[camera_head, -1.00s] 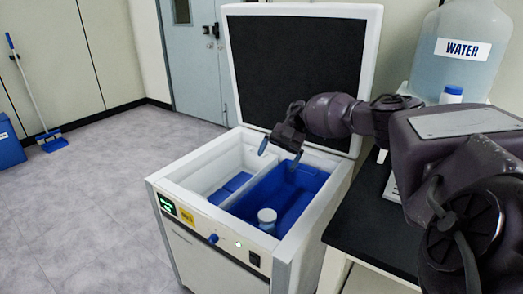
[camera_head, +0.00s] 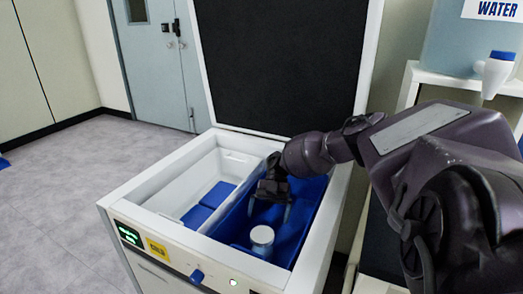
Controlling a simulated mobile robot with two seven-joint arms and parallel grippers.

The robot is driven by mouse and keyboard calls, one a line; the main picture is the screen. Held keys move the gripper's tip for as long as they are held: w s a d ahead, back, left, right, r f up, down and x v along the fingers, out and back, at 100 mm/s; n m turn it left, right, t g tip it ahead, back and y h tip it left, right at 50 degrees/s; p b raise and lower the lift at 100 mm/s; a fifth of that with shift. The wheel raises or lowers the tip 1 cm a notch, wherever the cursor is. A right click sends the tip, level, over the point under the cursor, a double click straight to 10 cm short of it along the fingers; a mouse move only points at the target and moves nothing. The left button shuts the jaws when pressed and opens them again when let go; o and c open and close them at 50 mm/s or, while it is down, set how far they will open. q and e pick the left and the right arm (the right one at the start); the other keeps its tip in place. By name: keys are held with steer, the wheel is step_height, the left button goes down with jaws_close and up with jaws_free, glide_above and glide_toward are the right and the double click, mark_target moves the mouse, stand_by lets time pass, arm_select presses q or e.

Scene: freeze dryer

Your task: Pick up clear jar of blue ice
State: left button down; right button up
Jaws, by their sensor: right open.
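The clear jar of blue ice (camera_head: 262,239) stands upright near the front of the blue-lined right compartment of the freeze dryer (camera_head: 115,197). Its pale lid faces up, and its lower part is partly hidden by the front wall. My right gripper (camera_head: 269,217) points down into the same compartment, behind and above the jar. Its fingers are apart with nothing between them, and it looks clear of the jar. My left gripper is not in view.
The freeze dryer's lid (camera_head: 285,65) stands open at the back. The white left compartment (camera_head: 178,180) holds blue blocks (camera_head: 211,197). A water tank (camera_head: 455,45) stands on a white shelf at the right.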

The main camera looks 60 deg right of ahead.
mark_target(265, 228)
steer(key=shift+x, duration=3.7)
steer(key=shift+r, duration=0.1)
steer(key=c, duration=1.1)
